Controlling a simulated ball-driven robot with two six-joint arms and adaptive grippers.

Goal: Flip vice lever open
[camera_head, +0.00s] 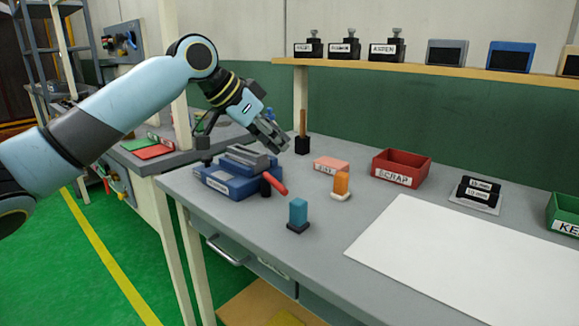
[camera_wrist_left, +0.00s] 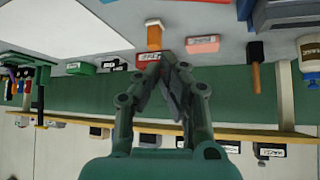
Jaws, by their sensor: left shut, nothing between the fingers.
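The blue vice (camera_head: 227,182) with grey jaws stands at the left end of the workbench. Its red-handled lever (camera_head: 274,184) sticks out from its right side and slants down to the right. My left gripper (camera_head: 277,142) is above and right of the vice, shut and empty, apart from the lever. In the left wrist view the shut fingertips (camera_wrist_left: 172,56) meet in the middle. A blue part at the top right edge there looks like the vice (camera_wrist_left: 285,14); the lever is not clear in that view. My right gripper is not in view.
An orange block (camera_head: 341,184) and a teal block (camera_head: 298,213) stand right of the lever. A white sheet (camera_head: 455,255) covers the bench's right part.

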